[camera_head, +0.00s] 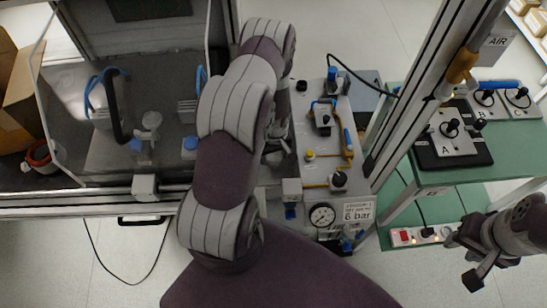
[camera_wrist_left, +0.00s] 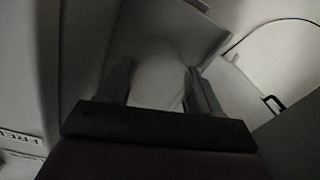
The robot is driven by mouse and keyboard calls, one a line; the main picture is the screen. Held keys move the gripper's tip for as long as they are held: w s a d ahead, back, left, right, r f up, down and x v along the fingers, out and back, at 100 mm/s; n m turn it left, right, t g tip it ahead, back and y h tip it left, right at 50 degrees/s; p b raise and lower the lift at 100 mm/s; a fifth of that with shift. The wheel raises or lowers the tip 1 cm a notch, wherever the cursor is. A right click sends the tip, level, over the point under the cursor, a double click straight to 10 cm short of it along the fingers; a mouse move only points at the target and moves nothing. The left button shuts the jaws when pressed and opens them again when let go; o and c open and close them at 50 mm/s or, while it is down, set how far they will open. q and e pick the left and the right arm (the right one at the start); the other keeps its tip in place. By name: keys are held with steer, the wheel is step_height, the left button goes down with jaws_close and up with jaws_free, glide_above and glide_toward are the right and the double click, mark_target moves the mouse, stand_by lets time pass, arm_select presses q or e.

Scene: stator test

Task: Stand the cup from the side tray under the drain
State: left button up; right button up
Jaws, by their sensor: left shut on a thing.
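My left gripper (camera_wrist_left: 158,72) shows in the left wrist view with a finger on each side of a pale, smooth thing (camera_wrist_left: 156,88), which looks like the cup. The picture is dark, so its rim and tilt cannot be told. In the head view my left arm hides most of that hand and whatever it holds, just left of the grey pneumatic panel (camera_head: 312,133). The side tray cannot be identified. My right gripper (camera_head: 462,262) is at the lower right, fingers apart and empty.
A pressure gauge (camera_head: 321,216) and 6 bar label sit on the panel's front. An aluminium post (camera_head: 408,98) rises right of it. A green bench (camera_head: 450,178) holds valve plates. A power strip (camera_head: 425,235) lies below. A glazed enclosure (camera_head: 75,170) stands left.

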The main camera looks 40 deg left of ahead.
arm_select(q)
step_height(320, 180, up, 8)
steer(key=shift+f, duration=0.25)
